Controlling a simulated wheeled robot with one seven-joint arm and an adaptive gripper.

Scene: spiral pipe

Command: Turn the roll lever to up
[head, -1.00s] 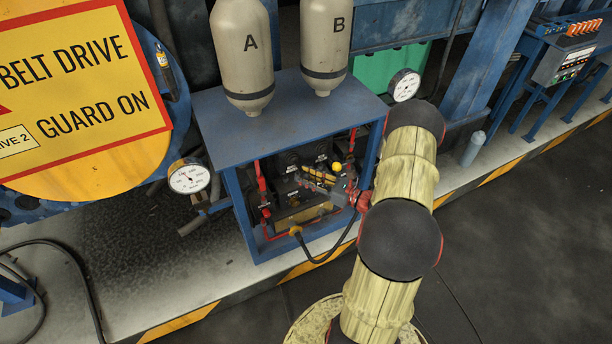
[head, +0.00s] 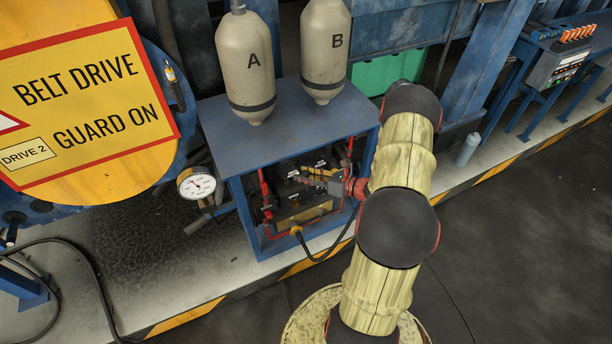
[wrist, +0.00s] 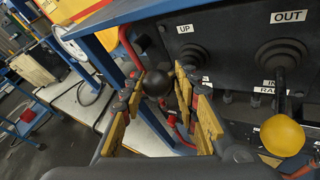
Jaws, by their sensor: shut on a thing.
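The black ball knob of the roll lever (wrist: 157,83) sits between the finger pads of my gripper (wrist: 175,105) in the wrist view. My gripper is shut on this knob. The lever's pivot is partly hidden by the fingers, below the UP label (wrist: 185,28) on the dark panel. In the head view my gripper (head: 318,178) reaches into the blue cabinet from the right. The lever is too small to make out clearly there.
A second lever with a yellow knob (wrist: 282,135) hangs close to the right, under the OUT label (wrist: 289,16). The blue cabinet (head: 235,150) frames the panel with posts and a top. A red pipe (wrist: 131,45) runs beside the panel. A gauge (head: 197,185) stands left.

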